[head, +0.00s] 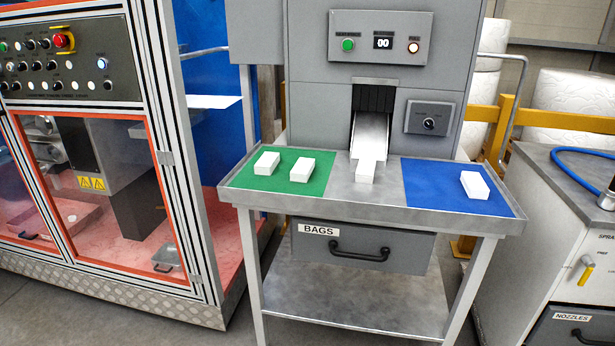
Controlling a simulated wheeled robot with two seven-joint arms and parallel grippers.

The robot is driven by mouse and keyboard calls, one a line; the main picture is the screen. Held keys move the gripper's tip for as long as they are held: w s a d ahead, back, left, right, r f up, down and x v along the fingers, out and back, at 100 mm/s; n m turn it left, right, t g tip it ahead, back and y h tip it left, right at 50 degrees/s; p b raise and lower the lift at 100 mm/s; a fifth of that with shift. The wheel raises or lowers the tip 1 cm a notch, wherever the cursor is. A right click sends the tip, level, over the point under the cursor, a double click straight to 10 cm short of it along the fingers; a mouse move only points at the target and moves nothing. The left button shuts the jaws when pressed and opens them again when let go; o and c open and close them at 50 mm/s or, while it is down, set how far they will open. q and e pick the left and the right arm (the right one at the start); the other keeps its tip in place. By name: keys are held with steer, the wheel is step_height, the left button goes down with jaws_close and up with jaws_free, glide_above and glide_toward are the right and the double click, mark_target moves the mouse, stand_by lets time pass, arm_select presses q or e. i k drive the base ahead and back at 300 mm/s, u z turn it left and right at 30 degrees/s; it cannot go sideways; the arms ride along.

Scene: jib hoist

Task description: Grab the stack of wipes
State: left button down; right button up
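A white stack of wipes (366,171) lies at the foot of the chute (371,137), on the bare metal middle of the table. Two more white stacks lie on the green mat (255,184): a left one (267,162) and a right one (302,169). Another white stack (474,185) lies on the blue mat (430,183) at the right. All lie flat. Neither of my grippers shows in the head view.
A grey machine with a control panel (380,38) stands behind the table (380,205). A drawer labelled BAGS (350,249) hangs below it. A striped-frame enclosure (165,160) stands left; a cabinet with a blue hose (560,190) stands right. Much of both mats is bare.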

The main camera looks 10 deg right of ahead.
mark_target(365, 171)
steer(key=u, duration=0.45)
steer(key=i, duration=0.5)
steer(key=u, duration=0.3)
